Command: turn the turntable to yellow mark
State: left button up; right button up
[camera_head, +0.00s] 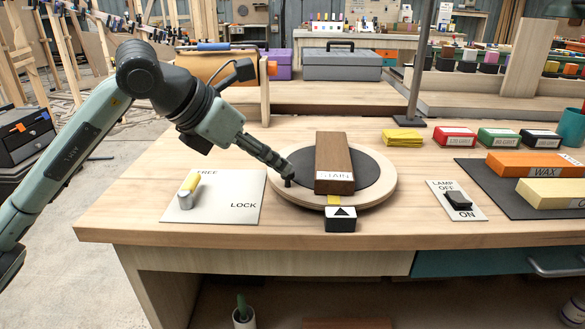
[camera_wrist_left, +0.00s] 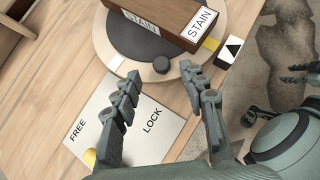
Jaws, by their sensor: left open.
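The round turntable (camera_head: 382,188) has a pale wooden rim and a dark grey top. A brown block labelled STAIN (camera_head: 334,160) lies on it. A yellow mark (camera_head: 334,200) on the front rim sits beside the pointer block with a black triangle (camera_head: 341,219), slightly left of its middle; it also shows in the left wrist view (camera_wrist_left: 211,43). My left gripper (camera_head: 287,181) is at the turntable's left front.
A FREE/LOCK plate (camera_head: 225,207) with a yellow-tipped lever (camera_head: 190,184) at its FREE side lies left. A lamp post (camera_head: 418,70) stands behind.

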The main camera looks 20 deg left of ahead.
pick_arm(q)
jog(key=x, duration=0.6)
jog(key=shift+d, duration=0.1)
jog(key=shift+c, duration=0.4)
grip_shut()
